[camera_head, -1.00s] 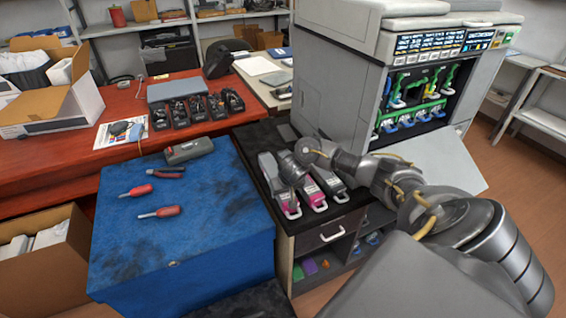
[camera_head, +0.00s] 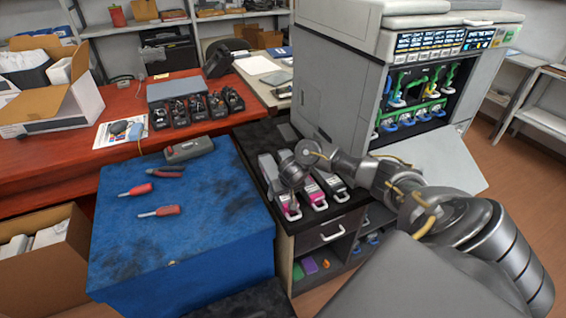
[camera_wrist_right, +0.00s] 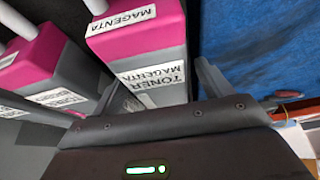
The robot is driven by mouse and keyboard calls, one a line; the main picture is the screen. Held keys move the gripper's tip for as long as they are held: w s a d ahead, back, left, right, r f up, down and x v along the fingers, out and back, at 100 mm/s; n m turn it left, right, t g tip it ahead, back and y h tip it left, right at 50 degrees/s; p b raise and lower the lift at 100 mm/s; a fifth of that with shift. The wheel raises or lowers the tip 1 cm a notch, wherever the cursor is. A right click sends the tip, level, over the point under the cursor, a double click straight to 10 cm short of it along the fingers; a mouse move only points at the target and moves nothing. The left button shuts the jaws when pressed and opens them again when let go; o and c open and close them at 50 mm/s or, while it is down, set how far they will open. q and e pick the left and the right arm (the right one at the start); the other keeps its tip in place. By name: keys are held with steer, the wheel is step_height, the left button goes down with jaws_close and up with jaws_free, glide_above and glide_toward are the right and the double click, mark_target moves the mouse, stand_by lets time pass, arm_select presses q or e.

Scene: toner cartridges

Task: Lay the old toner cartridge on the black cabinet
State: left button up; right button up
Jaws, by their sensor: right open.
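The black cabinet (camera_head: 257,138) stands right of the blue chest, with three grey toner cartridges on its top. The left one (camera_head: 267,166) and the middle one (camera_head: 316,199) have magenta ends, and the right one (camera_head: 341,194) looks dark grey. My right gripper (camera_head: 290,190) is over the left cartridge, partly hiding it. In the right wrist view the open fingers (camera_wrist_right: 155,85) are on either side of a cartridge labelled MAGENTA (camera_wrist_right: 135,40); contact is unclear. A second magenta cartridge (camera_wrist_right: 45,58) is beside it. Which one is old cannot be told. My left gripper is out of view.
The blue chest (camera_head: 205,240) carries two red screwdrivers, pliers and a grey case (camera_head: 188,149). A red desk (camera_head: 60,165) is behind it. The open printer (camera_head: 335,95) stands behind the cabinet, and its lowered flap (camera_head: 440,160) is close to my right arm.

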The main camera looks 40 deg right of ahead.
steer(key=p+v, duration=0.4)
steer(key=v, duration=0.6)
steer(key=shift+r, duration=0.35)
